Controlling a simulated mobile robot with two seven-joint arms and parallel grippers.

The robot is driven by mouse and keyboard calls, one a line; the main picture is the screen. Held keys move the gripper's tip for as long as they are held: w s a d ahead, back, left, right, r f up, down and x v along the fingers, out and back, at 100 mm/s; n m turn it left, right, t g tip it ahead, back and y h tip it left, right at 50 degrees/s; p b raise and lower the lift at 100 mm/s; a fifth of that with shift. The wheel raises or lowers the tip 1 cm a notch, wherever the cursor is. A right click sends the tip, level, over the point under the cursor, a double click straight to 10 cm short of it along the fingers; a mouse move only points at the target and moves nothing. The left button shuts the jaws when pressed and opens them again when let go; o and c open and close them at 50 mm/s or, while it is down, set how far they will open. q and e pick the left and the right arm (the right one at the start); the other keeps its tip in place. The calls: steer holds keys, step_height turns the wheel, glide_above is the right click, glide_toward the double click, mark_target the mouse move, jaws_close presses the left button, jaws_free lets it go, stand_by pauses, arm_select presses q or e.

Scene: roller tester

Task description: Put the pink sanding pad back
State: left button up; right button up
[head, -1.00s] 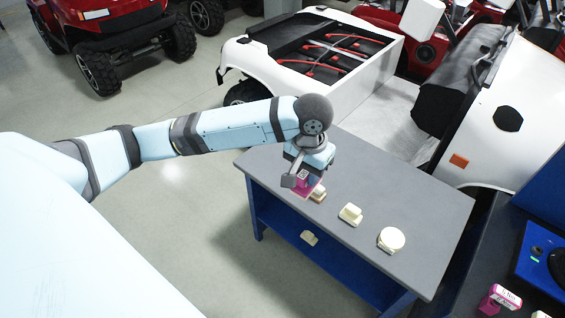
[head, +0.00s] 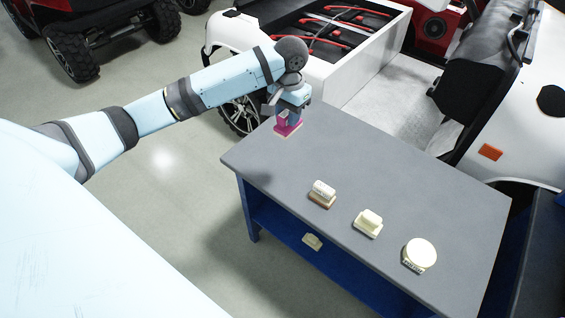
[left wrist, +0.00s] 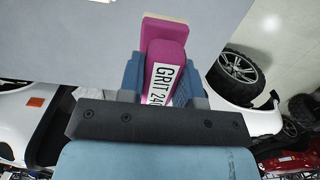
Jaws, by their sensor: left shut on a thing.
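My left gripper (head: 289,116) is shut on the pink sanding pad (head: 284,129), its fingers on either side of the pink handle. The right gripper is not in view.
A cream block with a brown base (head: 322,194), a cream block (head: 368,223) and a round cream pad (head: 420,254) stand in a row near the front edge. Another cream piece (head: 312,241) lies on the blue lower shelf. A white vehicle (head: 385,50) stands behind the table.

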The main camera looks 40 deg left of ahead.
mark_target(284, 116)
arm_select(q)
steer(key=a+f, duration=0.1)
steer(key=w+a+f+b, duration=0.1)
steer(key=shift+w+f+b, duration=0.15)
steer(key=shift+f+b, duration=0.15)
steer(key=shift+f, duration=0.1)
steer(key=f, duration=0.6)
steer(key=f+b, duration=0.1)
steer(key=f, duration=1.2)
steer(key=shift+w+a+f, duration=0.1)
steer(key=shift+a+f, duration=0.25)
steer(key=shift+f, duration=0.25)
steer(key=shift+f, duration=0.1)
steer(key=o, duration=1)
steer(key=shift+c, duration=0.2)
